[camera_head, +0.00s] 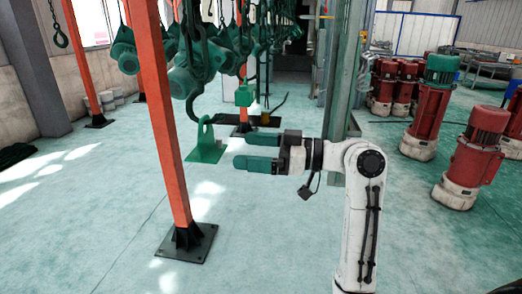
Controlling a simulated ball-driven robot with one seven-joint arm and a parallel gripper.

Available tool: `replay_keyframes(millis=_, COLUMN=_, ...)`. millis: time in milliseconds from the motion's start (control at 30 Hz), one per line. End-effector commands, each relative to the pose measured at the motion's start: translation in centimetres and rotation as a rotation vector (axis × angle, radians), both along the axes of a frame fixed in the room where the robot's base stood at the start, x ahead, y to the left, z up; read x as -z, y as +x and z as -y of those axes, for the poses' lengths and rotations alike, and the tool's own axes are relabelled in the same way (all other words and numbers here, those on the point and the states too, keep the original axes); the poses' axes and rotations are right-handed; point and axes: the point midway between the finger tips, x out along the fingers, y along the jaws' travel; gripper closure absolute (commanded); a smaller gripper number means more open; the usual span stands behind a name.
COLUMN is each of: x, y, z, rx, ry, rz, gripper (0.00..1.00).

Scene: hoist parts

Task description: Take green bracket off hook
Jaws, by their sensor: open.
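The green bracket (205,143) hangs left of the middle of the head view, with an upright holed part above a wider, flat lower part. A dark green hook (191,108) comes down to the bracket's top; the exact contact there is too small to tell. My gripper (241,150) is to the right of the bracket, at about the height of its lower part. Its two green fingers point left and are apart, with nothing between them. A small gap shows between the fingertips and the bracket in this view; the depth between them is unclear.
An orange post (164,120) on a dark floor plate stands just left of the bracket. Several green hoists (190,75) with chains hang above. A green column (342,80) stands behind my arm. Red and green motors (430,105) stand at right. The front floor is clear.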

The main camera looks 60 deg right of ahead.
Motion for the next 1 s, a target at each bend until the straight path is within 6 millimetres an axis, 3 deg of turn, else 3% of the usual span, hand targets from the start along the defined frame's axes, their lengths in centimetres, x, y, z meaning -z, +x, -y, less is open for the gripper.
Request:
replay_keyframes(millis=600, x=0.0, y=6.4, z=-2.4, rx=-0.003, ry=0.000, rz=-0.002, gripper=0.00)
replay_keyframes(millis=1000, x=0.0, y=8.4, z=-3.1, rx=-0.001, ry=0.000, rz=-0.002, gripper=0.00)
